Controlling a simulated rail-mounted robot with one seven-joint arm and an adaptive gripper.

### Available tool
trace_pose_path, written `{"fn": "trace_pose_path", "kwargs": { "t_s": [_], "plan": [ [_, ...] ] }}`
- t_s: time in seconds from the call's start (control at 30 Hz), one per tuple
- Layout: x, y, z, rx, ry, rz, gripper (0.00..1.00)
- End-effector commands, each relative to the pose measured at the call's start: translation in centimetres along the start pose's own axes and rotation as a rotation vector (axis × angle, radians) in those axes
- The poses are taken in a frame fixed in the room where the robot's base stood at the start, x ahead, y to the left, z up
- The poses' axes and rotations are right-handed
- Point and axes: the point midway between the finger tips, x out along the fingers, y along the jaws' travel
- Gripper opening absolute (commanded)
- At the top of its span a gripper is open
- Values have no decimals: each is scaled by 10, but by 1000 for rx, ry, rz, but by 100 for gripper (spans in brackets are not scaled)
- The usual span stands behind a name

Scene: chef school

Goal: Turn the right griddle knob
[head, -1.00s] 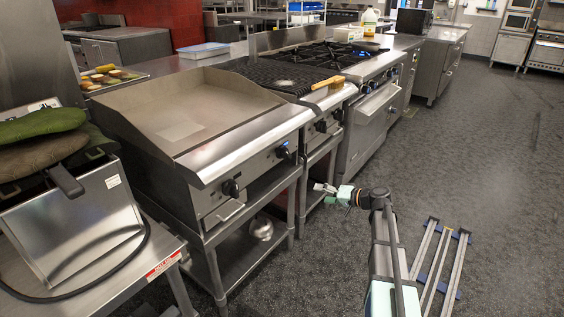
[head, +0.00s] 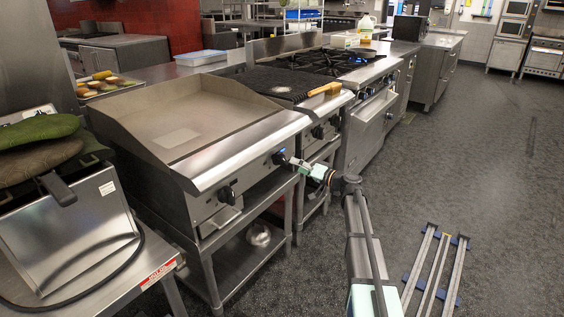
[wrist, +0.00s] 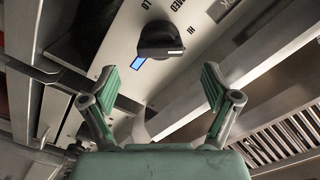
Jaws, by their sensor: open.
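The griddle (head: 180,125) stands at the left of the cooking line in the head view, with two black knobs on its front panel. The right griddle knob (head: 280,157) is close to my gripper (head: 297,164), which is in front of it and slightly to its right. In the wrist view the black knob (wrist: 160,40) is ahead, near a blue mark and printed heat labels. My gripper (wrist: 158,88) is open, with green-padded fingers apart and nothing between them. The left griddle knob (head: 227,195) is further to the left.
A charbroiler with a wooden-handled tool (head: 325,90) and a range (head: 365,120) stand right of the griddle. A metal bowl (head: 258,235) sits on the lower shelf. The floor to the right is mostly open, with rails (head: 435,270) on it.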

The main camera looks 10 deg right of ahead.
Motion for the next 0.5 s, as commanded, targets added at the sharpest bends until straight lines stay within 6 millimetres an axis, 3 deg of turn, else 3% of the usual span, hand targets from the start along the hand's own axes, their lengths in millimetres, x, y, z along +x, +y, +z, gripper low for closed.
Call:
{"fn": "trace_pose_path", "kwargs": {
  "t_s": [0.2, 0.5],
  "plan": [
    [44, 1, 0, 1, -2, -2, 88],
    [74, 0, 0, 1, -1, -1, 88]
  ]
}}
